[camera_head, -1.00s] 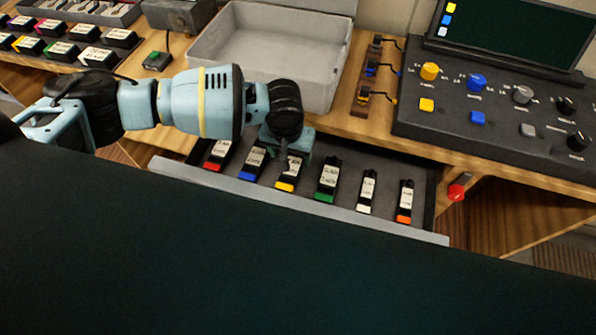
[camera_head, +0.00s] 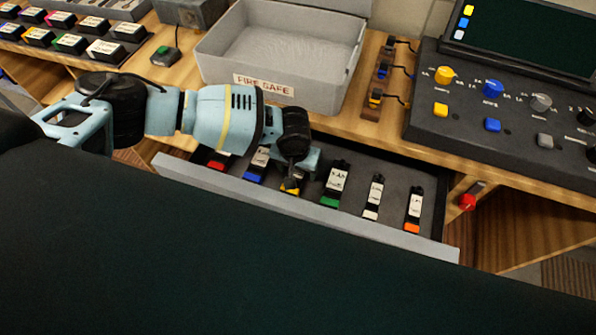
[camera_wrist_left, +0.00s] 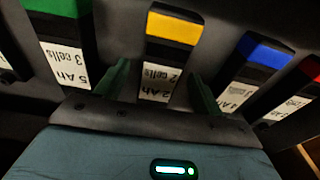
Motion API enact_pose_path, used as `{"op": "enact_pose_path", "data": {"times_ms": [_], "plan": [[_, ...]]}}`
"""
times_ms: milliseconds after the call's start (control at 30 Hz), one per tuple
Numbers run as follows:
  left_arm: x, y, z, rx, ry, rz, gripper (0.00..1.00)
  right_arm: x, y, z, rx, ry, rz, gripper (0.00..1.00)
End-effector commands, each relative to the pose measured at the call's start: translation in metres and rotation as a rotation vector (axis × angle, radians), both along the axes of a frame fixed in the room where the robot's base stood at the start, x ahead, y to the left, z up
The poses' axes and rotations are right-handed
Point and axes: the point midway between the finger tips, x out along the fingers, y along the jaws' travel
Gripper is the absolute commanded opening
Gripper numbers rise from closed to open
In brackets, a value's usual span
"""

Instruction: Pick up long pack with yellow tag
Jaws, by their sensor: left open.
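The long pack with the yellow tag (camera_head: 290,187) lies in the open drawer among other packs, mostly hidden by my left gripper in the head view. In the left wrist view the yellow-tagged pack (camera_wrist_left: 171,45) shows its yellow end, black body and white label reading "2 cells". My left gripper (camera_head: 296,172) is over it, with its fingers (camera_wrist_left: 158,82) open on either side of the pack's label end. I cannot tell whether the fingers touch it. The right gripper is not in view.
Blue (camera_wrist_left: 255,65), green (camera_wrist_left: 65,45) and red (camera_head: 217,158) tagged packs lie nearby in the drawer; white and orange ones are further right. The drawer's front wall (camera_head: 330,222) is close. A grey "FIRE SAFE" box (camera_head: 325,98) and a control panel (camera_head: 500,130) stand behind.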

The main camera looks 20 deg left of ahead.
Motion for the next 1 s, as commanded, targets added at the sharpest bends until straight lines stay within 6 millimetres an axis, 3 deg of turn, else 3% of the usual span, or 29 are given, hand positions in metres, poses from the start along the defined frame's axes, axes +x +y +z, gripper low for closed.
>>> {"op": "enact_pose_path", "data": {"times_ms": [233, 700, 1000], "plan": [[0.0008, 0.0001, -0.0003, 0.0, -0.002, 0.0, 0.68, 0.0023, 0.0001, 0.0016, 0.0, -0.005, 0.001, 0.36], [0.0013, 0.0, 0.0005, -0.001, -0.003, 0.001, 0.09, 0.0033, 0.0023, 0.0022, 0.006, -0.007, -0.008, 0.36], [0.0016, 0.0006, 0.0032, -0.001, -0.004, 0.001, 0.08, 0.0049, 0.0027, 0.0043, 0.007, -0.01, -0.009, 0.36]]}}
